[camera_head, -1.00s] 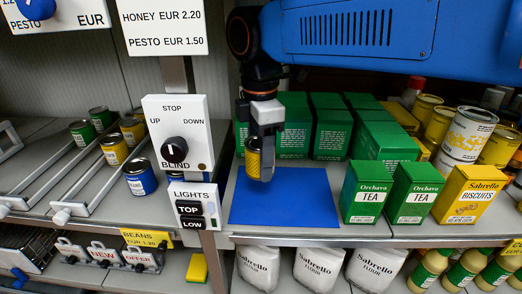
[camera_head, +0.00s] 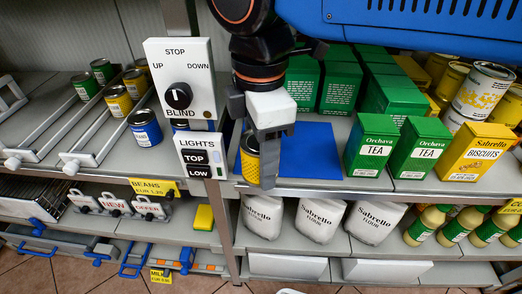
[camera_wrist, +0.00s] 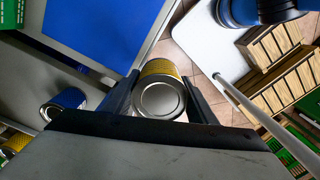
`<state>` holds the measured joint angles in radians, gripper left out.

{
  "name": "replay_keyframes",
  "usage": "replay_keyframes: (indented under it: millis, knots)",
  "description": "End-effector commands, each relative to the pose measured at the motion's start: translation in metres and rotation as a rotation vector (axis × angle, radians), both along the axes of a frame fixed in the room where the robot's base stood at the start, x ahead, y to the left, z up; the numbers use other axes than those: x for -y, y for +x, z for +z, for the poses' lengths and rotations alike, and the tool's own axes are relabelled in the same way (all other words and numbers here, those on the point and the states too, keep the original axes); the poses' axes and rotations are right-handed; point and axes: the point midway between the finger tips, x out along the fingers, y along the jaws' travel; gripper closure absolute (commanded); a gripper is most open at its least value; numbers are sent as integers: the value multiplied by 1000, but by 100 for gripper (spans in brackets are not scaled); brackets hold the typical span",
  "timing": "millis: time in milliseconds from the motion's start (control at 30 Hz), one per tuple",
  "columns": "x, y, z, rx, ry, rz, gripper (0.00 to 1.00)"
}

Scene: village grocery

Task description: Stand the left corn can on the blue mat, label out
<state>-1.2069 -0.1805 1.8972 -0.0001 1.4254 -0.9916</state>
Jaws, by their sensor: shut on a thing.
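My gripper (camera_head: 259,172) is shut on a yellow corn can (camera_head: 249,162), whose patterned side shows to the left of the fingers. In the wrist view the can (camera_wrist: 160,98) sits between both fingers (camera_wrist: 160,80), its plain metal end facing the camera. The blue mat (camera_head: 312,150) lies flat and bare on the shelf, to the right of and behind the gripper in the head view. It also shows in the wrist view (camera_wrist: 105,35). The can is held at the shelf's front edge, apart from the mat. Its label face cannot be made out.
Green tea boxes (camera_head: 371,146) and a yellow biscuit box (camera_head: 474,151) stand right of the mat. The blind and lights panels (camera_head: 181,92) are close left of the gripper. Other cans (camera_head: 118,101) stand in racks at left. Flour bags (camera_head: 320,221) sit below.

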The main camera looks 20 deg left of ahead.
Motion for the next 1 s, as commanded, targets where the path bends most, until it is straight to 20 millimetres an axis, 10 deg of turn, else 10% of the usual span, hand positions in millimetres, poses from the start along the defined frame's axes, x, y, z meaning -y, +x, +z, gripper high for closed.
replay_keyframes:
  millis: [1000]
  knots:
    - [0,0,1,0,1,-787,82]
